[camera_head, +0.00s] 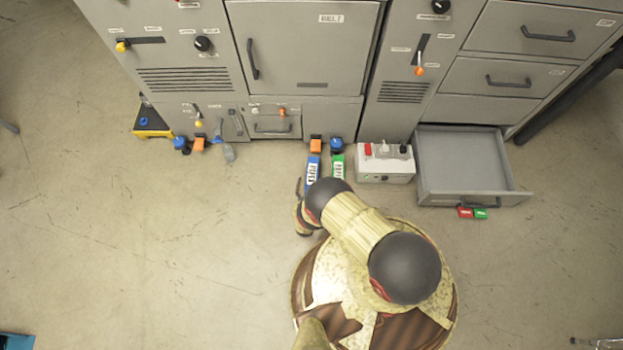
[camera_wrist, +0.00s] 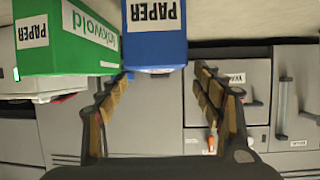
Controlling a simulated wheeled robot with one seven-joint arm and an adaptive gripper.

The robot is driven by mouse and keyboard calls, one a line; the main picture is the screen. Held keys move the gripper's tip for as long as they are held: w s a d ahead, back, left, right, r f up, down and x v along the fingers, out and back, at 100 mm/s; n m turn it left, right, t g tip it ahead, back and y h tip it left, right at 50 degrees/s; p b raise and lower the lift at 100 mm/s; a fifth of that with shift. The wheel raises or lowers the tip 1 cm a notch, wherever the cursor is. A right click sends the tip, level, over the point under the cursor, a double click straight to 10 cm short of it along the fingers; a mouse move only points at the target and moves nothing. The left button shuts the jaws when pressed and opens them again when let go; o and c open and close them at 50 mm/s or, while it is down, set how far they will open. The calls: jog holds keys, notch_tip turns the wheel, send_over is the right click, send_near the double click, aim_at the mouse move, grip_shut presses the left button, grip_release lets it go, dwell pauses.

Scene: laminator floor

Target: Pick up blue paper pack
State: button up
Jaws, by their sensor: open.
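The blue paper pack (camera_head: 313,170) stands on the floor in front of the machine in the head view, partly hidden by my arm. In the wrist view the blue pack (camera_wrist: 153,45), with a white PAPER label, is at the top centre. My gripper (camera_wrist: 163,74) is open, its two fingers spread, with the pack's near end at or just beyond the gap between the tips. I cannot tell whether the left finger touches it. In the head view my gripper is mostly hidden by the arm.
A green paper pack (camera_wrist: 68,38) stands close beside the blue one, near my left finger. A white switch box (camera_head: 385,163) and an open drawer (camera_head: 470,165) are to the right. The grey machine (camera_head: 300,45) stands behind.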

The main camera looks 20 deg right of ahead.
aim_at(311, 178)
jog(key=b+x, duration=0.1)
jog(key=x, duration=0.1)
jog(key=b+x, duration=0.1)
jog(key=x, duration=0.1)
jog(key=shift+w+d+f, duration=0.2)
jog(key=shift+f, duration=0.3)
jog(key=shift+w+d, duration=0.15)
jog(key=shift+w, duration=0.2)
jog(key=shift+c, duration=1.4)
grip_shut()
jog(key=shift+w+r, duration=0.1)
jog(key=shift+w, duration=0.05)
